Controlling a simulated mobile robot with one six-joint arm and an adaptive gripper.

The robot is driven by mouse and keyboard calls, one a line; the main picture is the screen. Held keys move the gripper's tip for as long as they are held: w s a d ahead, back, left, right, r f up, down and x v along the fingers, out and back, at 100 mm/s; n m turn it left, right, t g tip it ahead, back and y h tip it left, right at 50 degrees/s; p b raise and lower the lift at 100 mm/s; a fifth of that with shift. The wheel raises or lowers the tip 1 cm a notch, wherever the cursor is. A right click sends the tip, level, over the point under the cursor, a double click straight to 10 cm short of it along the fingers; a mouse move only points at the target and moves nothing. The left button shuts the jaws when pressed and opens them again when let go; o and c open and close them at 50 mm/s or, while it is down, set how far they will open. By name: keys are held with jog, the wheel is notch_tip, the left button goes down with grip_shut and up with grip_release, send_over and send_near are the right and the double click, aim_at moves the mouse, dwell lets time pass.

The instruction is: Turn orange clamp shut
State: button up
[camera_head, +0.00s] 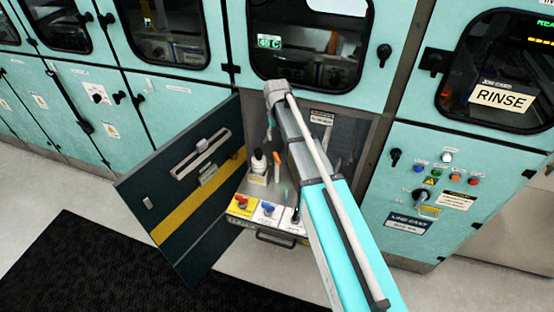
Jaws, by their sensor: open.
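My arm reaches from the lower right up to the cabinet's top and bends there. Its far part hangs down into the opening, left of my near arm link. I cannot make out my gripper's fingers; the near link hides the right part of the cabinet's inside.
The dark cabinet door (190,190) with a yellow stripe stands open at the left. A pull-out tray with a handle (276,240) carries a red knob (242,201) and a blue knob (268,208). A RINSE window (503,95) and control buttons are at the right. A black mat (80,270) lies on the floor.

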aim_at(277, 156)
jog(key=shift+f+b, duration=5.5)
jog(key=shift+f, duration=0.25)
grip_shut()
